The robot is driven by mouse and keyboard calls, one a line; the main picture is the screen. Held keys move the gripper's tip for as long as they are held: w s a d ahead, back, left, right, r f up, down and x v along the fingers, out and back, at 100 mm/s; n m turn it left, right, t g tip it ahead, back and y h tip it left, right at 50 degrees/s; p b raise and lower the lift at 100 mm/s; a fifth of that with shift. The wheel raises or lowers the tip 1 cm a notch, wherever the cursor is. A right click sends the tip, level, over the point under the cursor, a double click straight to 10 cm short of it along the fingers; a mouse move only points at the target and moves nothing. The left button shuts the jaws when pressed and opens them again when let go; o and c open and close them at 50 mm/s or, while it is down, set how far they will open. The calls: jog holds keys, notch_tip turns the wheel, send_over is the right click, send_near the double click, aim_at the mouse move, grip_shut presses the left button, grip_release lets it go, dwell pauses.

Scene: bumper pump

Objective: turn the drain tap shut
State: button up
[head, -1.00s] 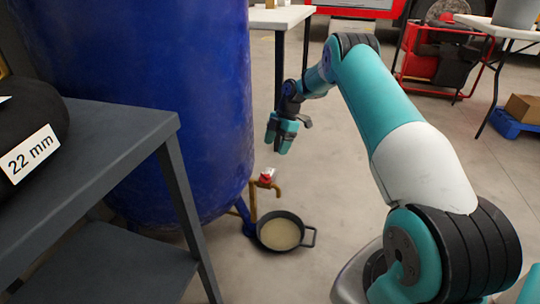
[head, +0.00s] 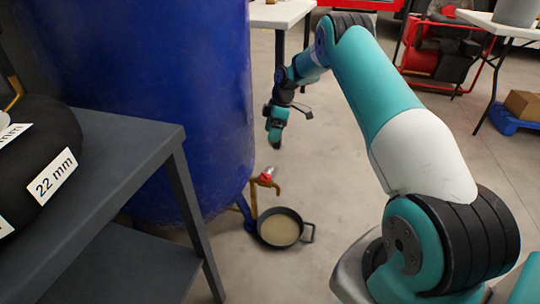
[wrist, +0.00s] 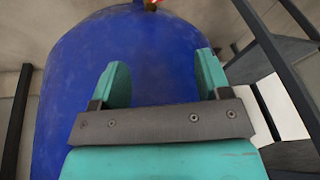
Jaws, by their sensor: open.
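The drain tap (head: 265,177) has a red handle on a brass pipe, low at the right side of the blue tank (head: 150,80). It also shows small at the top edge of the wrist view (wrist: 152,4), mostly cut off. A dark pan (head: 280,228) with pale liquid stands on the floor under the tap. My gripper (head: 274,138) hangs above the tap, apart from it and pointing down. In the wrist view my gripper (wrist: 160,85) has its two teal fingers spread, with nothing between them and the blue tank behind.
A dark grey bench (head: 120,140) with black rolls labelled 22 mm stands at the left. A white table (head: 280,14) is behind, and a red frame (head: 430,60) stands at the back right.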

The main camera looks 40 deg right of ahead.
aim_at(265, 174)
jog(key=s+a+r+m+h+p, duration=0.1)
jog(key=a+m+h+p, duration=0.3)
jog(key=m, duration=0.8)
notch_tip(265, 174, down, 17)
jog(key=b, duration=0.5)
jog(key=shift+s+f, duration=0.1)
jog(key=shift+s, duration=0.05)
jog(key=c, duration=0.9)
